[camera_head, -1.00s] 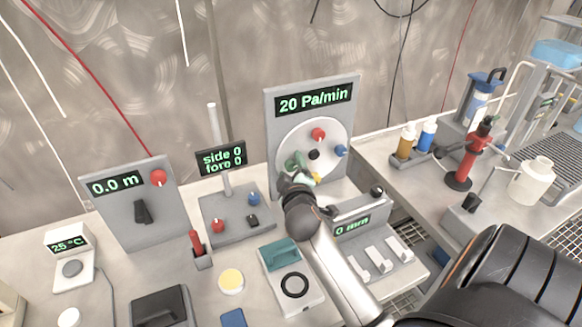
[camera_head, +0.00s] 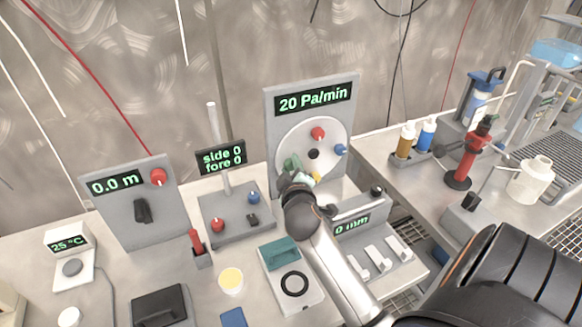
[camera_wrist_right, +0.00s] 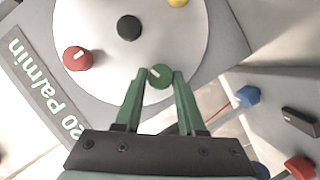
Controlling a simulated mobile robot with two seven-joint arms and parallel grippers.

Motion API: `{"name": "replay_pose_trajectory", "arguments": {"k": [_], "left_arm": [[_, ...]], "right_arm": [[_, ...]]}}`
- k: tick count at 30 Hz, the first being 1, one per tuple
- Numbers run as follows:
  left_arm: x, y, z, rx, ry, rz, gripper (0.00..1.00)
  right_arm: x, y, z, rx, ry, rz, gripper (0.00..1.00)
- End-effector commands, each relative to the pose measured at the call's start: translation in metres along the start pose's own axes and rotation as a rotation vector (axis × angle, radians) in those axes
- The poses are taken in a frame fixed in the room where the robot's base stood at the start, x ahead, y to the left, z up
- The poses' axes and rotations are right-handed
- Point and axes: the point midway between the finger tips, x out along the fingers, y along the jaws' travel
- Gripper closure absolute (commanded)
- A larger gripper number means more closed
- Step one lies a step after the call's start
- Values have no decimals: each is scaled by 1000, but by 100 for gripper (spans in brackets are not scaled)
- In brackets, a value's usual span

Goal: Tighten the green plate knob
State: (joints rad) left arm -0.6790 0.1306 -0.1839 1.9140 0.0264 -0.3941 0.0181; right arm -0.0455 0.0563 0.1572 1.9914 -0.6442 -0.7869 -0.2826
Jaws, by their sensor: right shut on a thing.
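The green plate knob (camera_wrist_right: 160,75) is on the round white plate (camera_wrist_right: 201,60) of the panel that reads 20 Pa/min. In the wrist view my right gripper (camera_wrist_right: 160,78) is shut on this knob, with one green finger on each side of it. A white mark shows on the knob's face. In the head view the right gripper (camera_head: 294,172) reaches the lower left of the white plate (camera_head: 325,138) and partly hides the green knob (camera_head: 291,163). My left gripper is not in view.
The plate also bears a red knob (camera_head: 318,133), a blue knob (camera_head: 341,150), a yellow knob (camera_head: 316,177) and a black centre hub (camera_head: 313,154). A panel with small red and blue knobs (camera_head: 253,198) stands to the left. A box reading 0 mm (camera_head: 352,224) is close by on the right.

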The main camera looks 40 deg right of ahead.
Motion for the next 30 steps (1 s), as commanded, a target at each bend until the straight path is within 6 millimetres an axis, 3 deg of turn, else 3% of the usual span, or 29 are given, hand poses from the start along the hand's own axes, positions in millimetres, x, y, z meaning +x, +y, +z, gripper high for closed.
{"name": "replay_pose_trajectory", "arguments": {"k": [11, 21, 30], "left_arm": [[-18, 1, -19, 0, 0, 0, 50], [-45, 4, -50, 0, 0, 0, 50], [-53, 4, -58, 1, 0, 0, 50]], "right_arm": [[-1, 6, -3, 122, 0, -51, 100], [-1, 8, -2, 399, -1, -165, 100], [1, 8, 2, 661, 2, -272, 100]]}}
